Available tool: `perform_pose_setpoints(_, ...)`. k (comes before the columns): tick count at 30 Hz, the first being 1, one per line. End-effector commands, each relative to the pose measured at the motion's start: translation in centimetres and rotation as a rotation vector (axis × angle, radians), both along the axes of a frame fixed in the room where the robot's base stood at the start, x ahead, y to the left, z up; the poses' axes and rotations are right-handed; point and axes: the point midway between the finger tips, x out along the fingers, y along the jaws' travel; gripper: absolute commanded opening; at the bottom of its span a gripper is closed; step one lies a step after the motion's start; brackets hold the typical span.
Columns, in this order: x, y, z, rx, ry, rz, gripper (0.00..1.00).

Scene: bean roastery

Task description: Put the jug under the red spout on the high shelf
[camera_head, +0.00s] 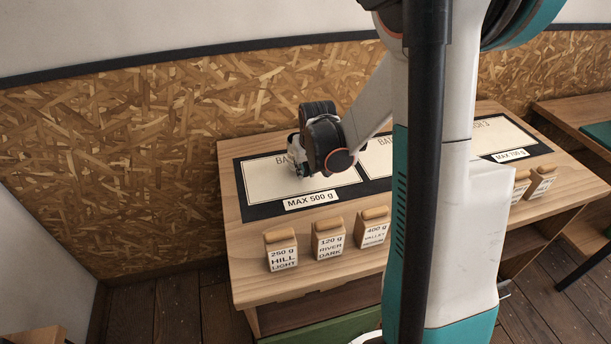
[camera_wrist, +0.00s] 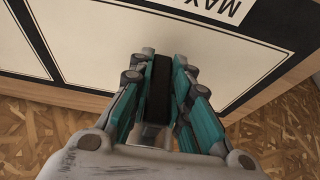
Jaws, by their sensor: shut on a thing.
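My gripper (camera_head: 299,168) is low over the left panel of the table, at its back left. In the wrist view my gripper (camera_wrist: 158,75) has its teal fingers closed on a narrow dark thing (camera_wrist: 159,92). I cannot tell from its visible part what that thing is. In the head view it is hidden by the wrist. I see no thing that I can make out as a jug, and no red spout or high shelf.
The wooden table (camera_head: 262,290) bears a dark mat with pale panels; a label (camera_head: 312,200) reads "MAX 500 g". Labelled blocks, HILL LIGHT (camera_head: 281,248), RIVER DARK (camera_head: 328,239) and VALLEY (camera_head: 373,228), stand along its front. Chipboard wall (camera_head: 120,150) is close behind. Another table (camera_head: 575,112) stands right.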

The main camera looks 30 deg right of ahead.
Motion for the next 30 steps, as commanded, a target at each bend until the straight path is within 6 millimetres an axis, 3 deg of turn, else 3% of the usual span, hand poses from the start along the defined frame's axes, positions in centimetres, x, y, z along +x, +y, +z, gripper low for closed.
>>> perform_pose_setpoints(4, 0.1, 0.0, -2.4, 0.0, 0.0, 0.0, 0.0)
perform_pose_setpoints(16, 0.0, 0.0, -2.8, 0.0, 0.0, 0.0, 0.0)
perform_pose_setpoints(17, 0.0, 0.0, -2.7, 0.0, 0.0, 0.0, 0.24)
perform_pose_setpoints(19, 0.0, 0.0, -2.6, 0.0, 0.0, 0.0, 0.38)
perform_pose_setpoints(30, 0.0, 0.0, -2.4, 0.0, 0.0, 0.0, 0.38)
